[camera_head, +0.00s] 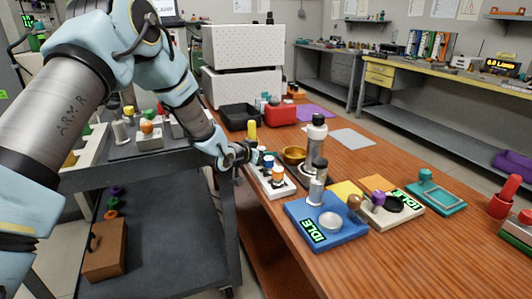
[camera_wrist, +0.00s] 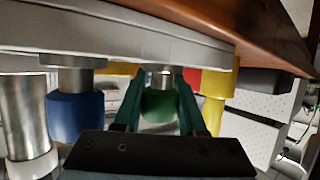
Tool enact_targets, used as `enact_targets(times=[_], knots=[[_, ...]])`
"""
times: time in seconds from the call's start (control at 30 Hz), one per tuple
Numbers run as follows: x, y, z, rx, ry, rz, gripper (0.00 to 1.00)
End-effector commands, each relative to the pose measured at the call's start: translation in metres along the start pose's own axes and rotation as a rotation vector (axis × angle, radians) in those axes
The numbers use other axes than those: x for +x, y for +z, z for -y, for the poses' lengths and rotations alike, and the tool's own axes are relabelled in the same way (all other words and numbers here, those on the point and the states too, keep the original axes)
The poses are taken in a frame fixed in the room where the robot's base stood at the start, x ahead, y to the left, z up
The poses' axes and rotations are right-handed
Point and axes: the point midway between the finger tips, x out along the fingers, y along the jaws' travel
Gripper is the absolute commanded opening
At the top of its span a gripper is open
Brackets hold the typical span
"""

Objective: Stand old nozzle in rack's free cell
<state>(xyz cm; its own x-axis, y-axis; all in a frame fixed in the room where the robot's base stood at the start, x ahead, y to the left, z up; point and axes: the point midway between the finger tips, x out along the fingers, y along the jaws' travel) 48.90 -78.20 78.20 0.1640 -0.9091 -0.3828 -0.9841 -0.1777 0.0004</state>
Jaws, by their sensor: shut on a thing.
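My gripper (camera_head: 246,154) is at the left edge of the wooden table, beside the far end of a white rack (camera_head: 272,191). In the wrist view, which appears upside down, the two teal fingers of my gripper (camera_wrist: 160,98) are shut on a green-collared nozzle (camera_wrist: 160,106). Its metal part points toward the rack (camera_wrist: 130,22); I cannot tell whether it is seated in a cell. A blue-collared nozzle (camera_wrist: 75,115) and a yellow one (camera_wrist: 217,84) stand on either side. The free cell is not clearly visible.
A brass bowl (camera_head: 294,154) and a tall grey device (camera_head: 316,145) stand close behind the rack. A blue IDLE base (camera_head: 325,237) is in front to the right. A black tray (camera_head: 240,116) and a red box (camera_head: 281,113) lie farther back. A dark cart (camera_head: 170,158) is on the left.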

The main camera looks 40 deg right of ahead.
Motion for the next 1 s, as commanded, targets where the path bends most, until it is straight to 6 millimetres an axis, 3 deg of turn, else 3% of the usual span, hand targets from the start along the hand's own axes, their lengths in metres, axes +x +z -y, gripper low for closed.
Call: enact_targets(times=[0.13,0.47,0.57,1.0], knots=[[0.0,0.0,0.0,0.0,0.0,0.0,0.52],[-0.004,0.0,0.0,0.0,0.0,0.0,0.53],[-0.015,-0.001,0.001,0.0,0.0,-0.001,0.53],[-0.101,0.0,0.001,0.001,-0.001,0.0,0.53]])
